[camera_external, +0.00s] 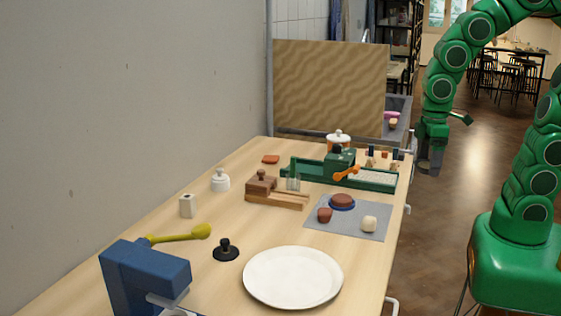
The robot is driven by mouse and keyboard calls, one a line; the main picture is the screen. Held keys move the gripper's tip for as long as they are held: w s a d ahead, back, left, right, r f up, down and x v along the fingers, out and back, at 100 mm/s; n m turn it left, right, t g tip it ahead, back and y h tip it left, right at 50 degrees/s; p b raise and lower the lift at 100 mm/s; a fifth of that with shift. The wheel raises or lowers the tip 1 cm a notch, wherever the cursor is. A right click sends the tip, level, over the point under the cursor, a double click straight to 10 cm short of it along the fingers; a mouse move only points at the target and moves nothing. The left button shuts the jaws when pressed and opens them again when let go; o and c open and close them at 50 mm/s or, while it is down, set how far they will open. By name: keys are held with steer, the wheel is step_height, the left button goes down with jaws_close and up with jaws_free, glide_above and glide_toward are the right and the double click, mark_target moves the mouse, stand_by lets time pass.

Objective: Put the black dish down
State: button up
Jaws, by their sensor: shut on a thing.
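My gripper (429,168) hangs pointing down off the right side of the table, over the brown floor. It is shut on a dark thing, taken as the black dish, which is small and hard to make out between the fingers. The wooden table (160,260) is left of my gripper, with a clear gap between its right edge and the fingers. A black round piece with a knob (226,251) stands on the table, apart from my gripper.
A white plate (293,277) lies at the table's front. A grey mat (348,228) holds several small lumps and a blue-rimmed dish (342,202). A green tool (340,170), wooden block (277,191) and blue machine (145,277) also stand there. Bare wood shows between them.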

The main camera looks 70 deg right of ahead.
steer(key=w+a+r, duration=0.2)
steer(key=w+a, duration=0.2)
steer(key=w, duration=0.7)
glide_above(250, 226)
steer(key=s, duration=0.1)
steer(key=f, duration=1)
steer(key=shift+s+d+f, duration=0.2)
steer(key=shift+d+f, duration=0.05)
steer(key=shift+f, duration=0.1)
steer(key=shift+w+a+f, duration=0.15)
steer(key=shift+w+f, duration=0.45)
steer(key=shift+f, duration=0.1)
steer(key=shift+w+f, duration=0.1)
steer(key=shift+f, duration=1.55)
steer(key=shift+f, duration=0.1)
steer(key=o, duration=1)
